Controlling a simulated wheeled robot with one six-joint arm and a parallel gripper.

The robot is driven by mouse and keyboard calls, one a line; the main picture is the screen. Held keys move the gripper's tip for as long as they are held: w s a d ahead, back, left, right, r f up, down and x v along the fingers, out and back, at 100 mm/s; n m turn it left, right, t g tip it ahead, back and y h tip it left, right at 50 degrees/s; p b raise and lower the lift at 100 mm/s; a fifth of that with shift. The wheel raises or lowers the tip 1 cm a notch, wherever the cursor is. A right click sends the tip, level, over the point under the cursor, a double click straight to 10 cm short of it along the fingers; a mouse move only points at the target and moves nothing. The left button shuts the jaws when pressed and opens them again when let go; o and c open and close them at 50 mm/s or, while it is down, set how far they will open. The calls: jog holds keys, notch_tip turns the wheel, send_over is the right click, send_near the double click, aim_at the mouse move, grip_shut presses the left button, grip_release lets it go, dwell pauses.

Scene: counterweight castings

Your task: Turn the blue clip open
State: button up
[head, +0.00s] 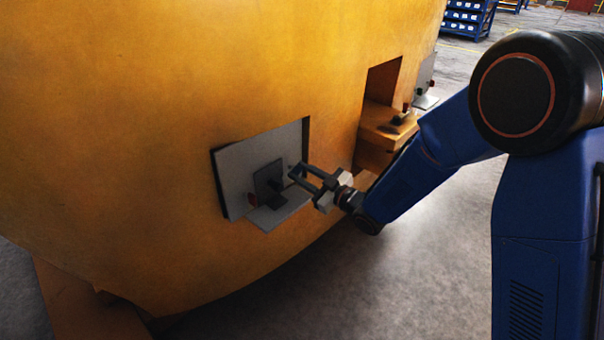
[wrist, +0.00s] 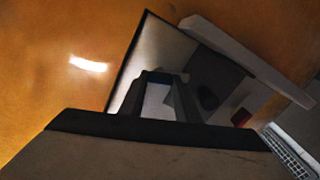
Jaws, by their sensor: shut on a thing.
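A grey metal plate (head: 232,180) is set in a recess of the big yellow casting (head: 150,120). A dark square plate with a dark knob (head: 272,184) stands on it, and shows in the wrist view too (wrist: 208,97). My gripper (head: 298,178) reaches in from the right, its fingers at the right side of the recess. In the wrist view my gripper (wrist: 163,78) is shut on a small dark piece between the fingertips, which I take for the clip. Its blue colour does not show, and the fingers mostly hide it.
A small red part (head: 250,198) sits at the left of the dark plate; a red part shows in the wrist view (wrist: 241,117). A grey ledge (head: 278,212) juts out below. Another recess with an orange block (head: 385,125) lies to the right. The floor (head: 430,240) is clear.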

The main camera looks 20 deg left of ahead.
jog(key=n, duration=0.7)
jog(key=shift+s+f, duration=0.1)
jog(key=shift+f, duration=0.05)
jog(key=n, duration=0.7)
jog(key=shift+f, duration=0.15)
jog(key=shift+s, duration=0.1)
jog(key=o, duration=1)
jog(key=shift+o, duration=0.2)
jog(key=shift+d, duration=0.15)
